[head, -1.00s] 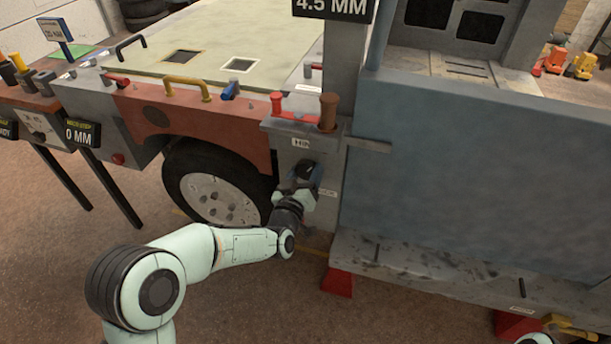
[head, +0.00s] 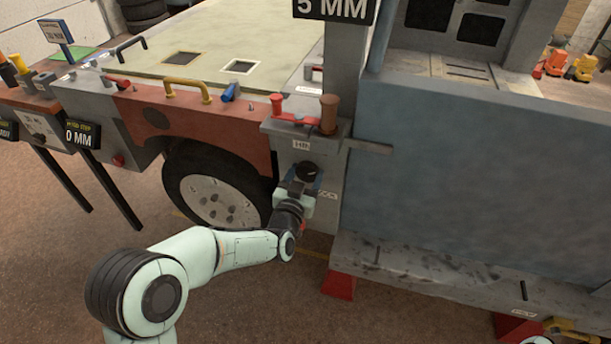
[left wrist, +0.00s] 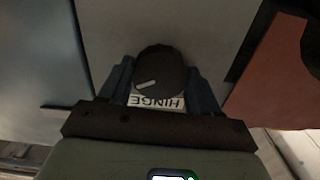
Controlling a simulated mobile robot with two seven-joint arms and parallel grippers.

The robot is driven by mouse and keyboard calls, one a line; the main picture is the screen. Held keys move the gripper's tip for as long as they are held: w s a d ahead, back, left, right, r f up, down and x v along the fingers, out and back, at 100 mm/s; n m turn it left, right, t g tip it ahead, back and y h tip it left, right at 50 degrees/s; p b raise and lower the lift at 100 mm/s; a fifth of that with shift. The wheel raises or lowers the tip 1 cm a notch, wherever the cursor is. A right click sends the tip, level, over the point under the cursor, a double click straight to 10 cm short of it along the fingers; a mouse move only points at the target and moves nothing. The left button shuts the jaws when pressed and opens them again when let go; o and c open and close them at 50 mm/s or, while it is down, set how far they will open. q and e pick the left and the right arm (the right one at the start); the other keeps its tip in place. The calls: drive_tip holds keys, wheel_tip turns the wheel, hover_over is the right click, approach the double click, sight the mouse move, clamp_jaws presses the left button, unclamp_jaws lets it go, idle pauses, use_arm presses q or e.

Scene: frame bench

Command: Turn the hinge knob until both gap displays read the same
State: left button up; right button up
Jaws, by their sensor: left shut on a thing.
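The hinge knob (head: 306,171) is a black round knob on the grey post beside the wheel. In the left wrist view the knob (left wrist: 159,72) shows a pale pointer mark, with an upside-down HINGE label (left wrist: 156,102) by it. My left gripper (head: 301,188) is shut on the knob, with one finger on each side of it. One display (head: 333,9) at the top reads 5 MM, its upper part cut off by the picture edge. Another display (head: 82,135) at the left reads 0 MM under small yellow text.
A red lever (head: 300,119) and a brown cylinder (head: 329,113) stand on the ledge above the knob. The wheel (head: 222,195) is left of my gripper. A blue-grey panel (head: 460,185) fills the right. Red blocks (head: 339,284) stand below the step.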

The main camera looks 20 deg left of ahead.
use_arm(q)
drive_tip(key=o, duration=1.1)
drive_tip(key=shift+c, duration=0.2)
drive_tip(key=s+p, duration=0.1)
drive_tip(key=s, duration=1.2)
drive_tip(key=shift+s+a, duration=0.2)
use_arm(e)
drive_tip(key=shift+s+a+r+g, duration=0.15)
drive_tip(key=shift+s+a+r, duration=0.1)
drive_tip(key=shift+s, duration=0.15)
drive_tip(key=shift+s+a+r+g, duration=0.15)
drive_tip(key=shift+s+r, duration=0.1)
drive_tip(key=shift+s, duration=0.1)
